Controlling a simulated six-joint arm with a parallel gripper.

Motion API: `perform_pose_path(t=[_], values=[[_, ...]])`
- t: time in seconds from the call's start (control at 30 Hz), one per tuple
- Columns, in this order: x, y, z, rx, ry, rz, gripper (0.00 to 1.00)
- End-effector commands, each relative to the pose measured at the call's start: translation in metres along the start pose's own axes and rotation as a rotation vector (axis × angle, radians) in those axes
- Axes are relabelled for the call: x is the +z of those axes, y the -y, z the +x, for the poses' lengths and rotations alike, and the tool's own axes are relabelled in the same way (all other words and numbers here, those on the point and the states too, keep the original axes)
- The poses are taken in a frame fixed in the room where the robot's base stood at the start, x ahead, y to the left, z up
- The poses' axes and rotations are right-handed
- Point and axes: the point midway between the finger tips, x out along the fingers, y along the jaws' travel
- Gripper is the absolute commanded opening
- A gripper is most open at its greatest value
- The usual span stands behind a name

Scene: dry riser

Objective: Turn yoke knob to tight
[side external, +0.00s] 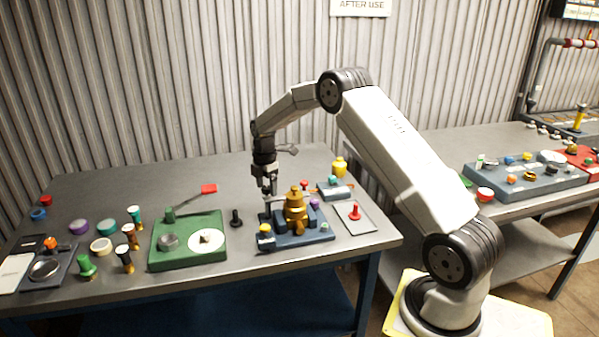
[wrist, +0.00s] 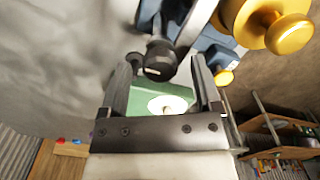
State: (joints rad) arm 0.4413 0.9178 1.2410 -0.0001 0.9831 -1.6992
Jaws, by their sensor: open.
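A brass valve-like body (side external: 295,208) stands upright on a blue base (side external: 290,243) near the right part of the table; its brass end shows large in the wrist view (wrist: 290,33). A black knob (wrist: 158,62) on a grey arm beside the brass body appears to be the yoke knob. My gripper (side external: 270,192) points down just left of the brass body. In the wrist view my gripper (wrist: 163,75) is open, with the black knob showing between its fingertips. I cannot tell whether either finger touches it. No tight marking is readable.
A plate with a red knob (side external: 355,215) lies to the right. Several coloured pieces stand at the table's left.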

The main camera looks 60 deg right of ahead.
Motion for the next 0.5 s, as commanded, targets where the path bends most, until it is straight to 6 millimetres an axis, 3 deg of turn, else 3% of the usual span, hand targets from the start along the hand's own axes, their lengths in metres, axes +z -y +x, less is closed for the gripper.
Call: perform_pose_path(t=[0.13,0.17,0.4,0.5], values=[[0.0,0.0,0.0,0.0,0.0,0.0,0.82],[0.0,0.0,0.0,0.0,0.0,0.0,0.75],[0.0,0.0,-0.0003,0.0,0.0,0.0,0.0],[0.0,0.0,-0.0003,0.0,0.0,0.0,0.0]])
